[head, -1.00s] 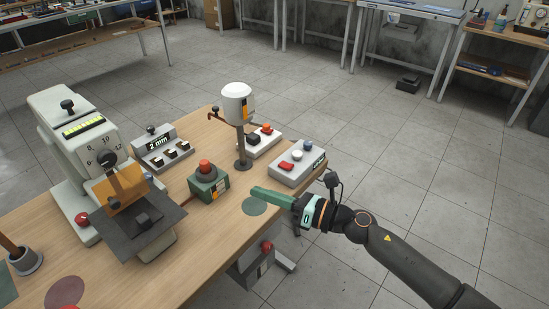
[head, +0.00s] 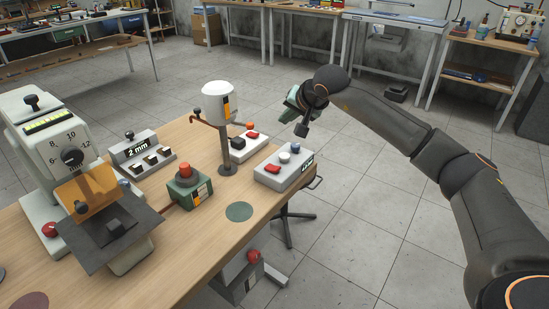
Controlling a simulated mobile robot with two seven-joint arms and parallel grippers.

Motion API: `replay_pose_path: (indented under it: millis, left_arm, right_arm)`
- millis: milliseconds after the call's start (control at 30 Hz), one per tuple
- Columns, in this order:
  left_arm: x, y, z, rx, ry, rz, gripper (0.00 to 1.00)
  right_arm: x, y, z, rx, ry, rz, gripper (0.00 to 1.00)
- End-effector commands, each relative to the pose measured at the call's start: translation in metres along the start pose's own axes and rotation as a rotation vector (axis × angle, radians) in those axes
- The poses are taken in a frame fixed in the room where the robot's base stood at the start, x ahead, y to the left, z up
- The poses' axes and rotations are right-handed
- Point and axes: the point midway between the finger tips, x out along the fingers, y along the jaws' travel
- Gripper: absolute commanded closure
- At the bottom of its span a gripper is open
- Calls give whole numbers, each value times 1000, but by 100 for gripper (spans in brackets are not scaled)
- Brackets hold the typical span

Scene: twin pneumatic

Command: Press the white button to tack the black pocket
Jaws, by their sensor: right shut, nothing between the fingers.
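My right gripper (head: 288,113) is shut and empty, raised above and behind the box in the picture, apart from the buttons. On the left stands a grey machine (head: 28,135) with a dial, an orange plate (head: 88,192) and a dark tilted plate (head: 90,245). A small black piece (head: 114,226) lies on that plate; I cannot tell if it is the pocket. My left gripper is out of view.
A white-capped post (head: 217,100) stands left of the box. A second box (head: 246,152) with red and black buttons is behind it. A green box with a red button (head: 185,190) and a "2 mm" box (head: 140,155) are nearby. Table around the green disc (head: 239,211) is clear.

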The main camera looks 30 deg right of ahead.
Motion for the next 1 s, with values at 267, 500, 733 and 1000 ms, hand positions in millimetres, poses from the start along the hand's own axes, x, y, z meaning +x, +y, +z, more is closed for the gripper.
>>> replay_pose_path:
  millis: [267,500,733,1000]
  left_arm:
    - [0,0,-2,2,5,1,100]
    - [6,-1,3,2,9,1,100]
    - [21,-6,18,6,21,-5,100]
    - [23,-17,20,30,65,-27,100]
  right_arm:
    - [-1,1,-2,-6,6,6,100]
    - [7,6,4,-5,4,4,100]
    - [30,23,21,-5,3,4,100]
    - [50,38,35,-5,4,4,100]
